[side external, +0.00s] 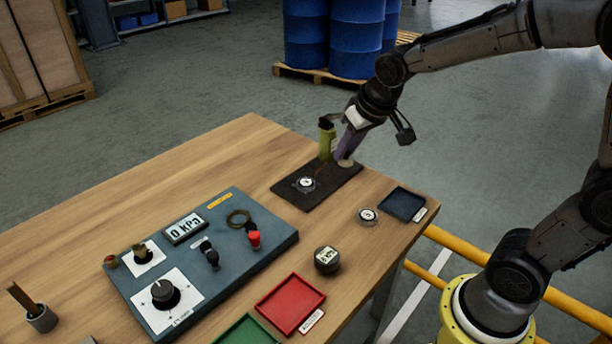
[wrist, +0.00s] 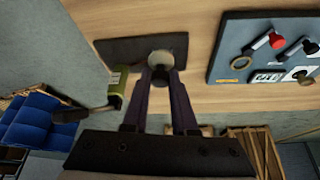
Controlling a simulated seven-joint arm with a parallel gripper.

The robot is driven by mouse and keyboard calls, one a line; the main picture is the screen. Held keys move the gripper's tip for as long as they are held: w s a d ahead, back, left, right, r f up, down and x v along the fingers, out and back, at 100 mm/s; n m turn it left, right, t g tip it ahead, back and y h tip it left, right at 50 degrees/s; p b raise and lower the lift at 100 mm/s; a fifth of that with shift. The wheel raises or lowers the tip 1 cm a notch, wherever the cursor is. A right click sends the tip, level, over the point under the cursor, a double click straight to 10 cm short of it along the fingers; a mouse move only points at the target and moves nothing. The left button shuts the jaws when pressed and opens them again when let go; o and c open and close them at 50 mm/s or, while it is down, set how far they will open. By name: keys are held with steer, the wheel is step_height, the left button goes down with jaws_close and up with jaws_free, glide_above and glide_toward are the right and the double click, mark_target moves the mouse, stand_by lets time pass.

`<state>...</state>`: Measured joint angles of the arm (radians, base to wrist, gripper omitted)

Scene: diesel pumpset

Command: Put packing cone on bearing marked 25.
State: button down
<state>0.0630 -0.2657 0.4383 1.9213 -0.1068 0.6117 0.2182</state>
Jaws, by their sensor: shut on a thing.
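My gripper (side external: 346,153) points down over the far end of a dark mat (side external: 318,196). Its fingers are shut on a small pale piece, seemingly the packing cone (side external: 345,162), low over or touching the mat; I cannot tell which. In the wrist view a pale round face (wrist: 161,57) shows between the fingertips (wrist: 160,73), with a dark part beside it. A small round piece with a pale face (side external: 306,184) lies on the mat's nearer part, and a similar one (side external: 367,215) lies on bare wood. Either may be a bearing; no 25 is readable.
A green bottle with a black top (side external: 327,142) stands close beside my gripper. A dark blue tray (side external: 403,204), a red tray (side external: 290,304), a round gauge (side external: 327,260) and a blue panel with knobs (side external: 225,250) are on the table. The table's far left is clear.

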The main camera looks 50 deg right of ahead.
steer(key=w+f, duration=0.2)
steer(key=w, duration=0.1)
steer(key=w+f, duration=0.3)
steer(key=w, duration=0.1)
steer(key=w+d+f, duration=0.1)
steer(key=w+f, duration=0.1)
steer(key=w, duration=0.2)
steer(key=shift+f, duration=0.3)
steer(key=shift+x, duration=0.8)
steer(key=shift+s+x, duration=0.15)
steer(key=shift+x, duration=0.7)
steer(key=shift+s+x, duration=0.15)
steer(key=shift+x, duration=0.75)
steer(key=shift+f, duration=0.15)
steer(key=shift+f, duration=0.15)
steer(key=c, duration=0.7)
jaws_free()
